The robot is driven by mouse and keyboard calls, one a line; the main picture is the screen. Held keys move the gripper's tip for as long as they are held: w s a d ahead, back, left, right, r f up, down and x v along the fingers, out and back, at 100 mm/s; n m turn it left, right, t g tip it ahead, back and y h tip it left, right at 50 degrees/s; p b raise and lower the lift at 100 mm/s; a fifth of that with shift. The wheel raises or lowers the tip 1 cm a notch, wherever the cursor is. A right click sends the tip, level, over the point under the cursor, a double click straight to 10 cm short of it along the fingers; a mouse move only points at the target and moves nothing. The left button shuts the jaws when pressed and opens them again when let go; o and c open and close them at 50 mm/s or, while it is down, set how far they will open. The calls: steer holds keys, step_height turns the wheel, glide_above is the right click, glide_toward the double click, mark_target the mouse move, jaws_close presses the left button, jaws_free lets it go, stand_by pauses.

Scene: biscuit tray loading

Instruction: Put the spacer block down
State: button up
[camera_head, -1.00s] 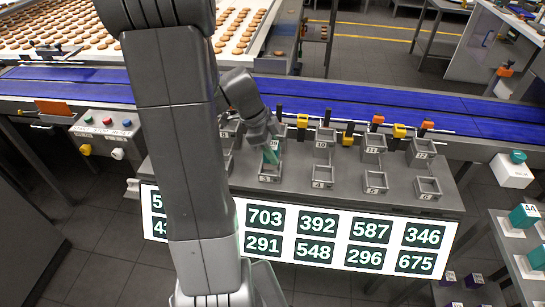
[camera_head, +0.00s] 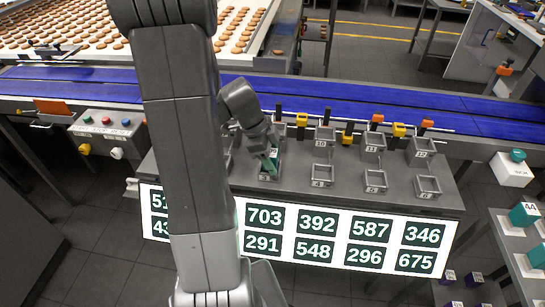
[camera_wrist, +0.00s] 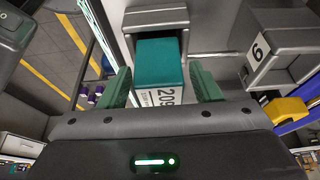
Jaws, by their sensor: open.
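The spacer block is a teal block (camera_wrist: 160,62) with a white number label in the wrist view. It sits in a grey open-topped holder (camera_wrist: 157,17) and also shows in the head view (camera_head: 272,160), low in the front-row holder (camera_head: 270,177). My gripper (camera_wrist: 162,86) has its two green fingers on either side of the block, with visible gaps between fingers and block. In the head view my gripper (camera_head: 268,160) is right at that holder and partly covers the block.
Several grey holders, such as one to the right (camera_head: 322,182), stand on the bench. A number board (camera_head: 345,240) fronts it, and a blue conveyor (camera_head: 340,98) runs behind. Yellow and orange-topped parts (camera_head: 399,130) stand along the back. More teal blocks (camera_head: 524,215) are at far right.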

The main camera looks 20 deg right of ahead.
steer(key=shift+r+p, duration=0.2)
steer(key=shift+p, duration=0.1)
steer(key=v, duration=1.2)
steer(key=shift+f+b, duration=0.15)
steer(key=shift+b, duration=0.15)
stand_by(1.8)
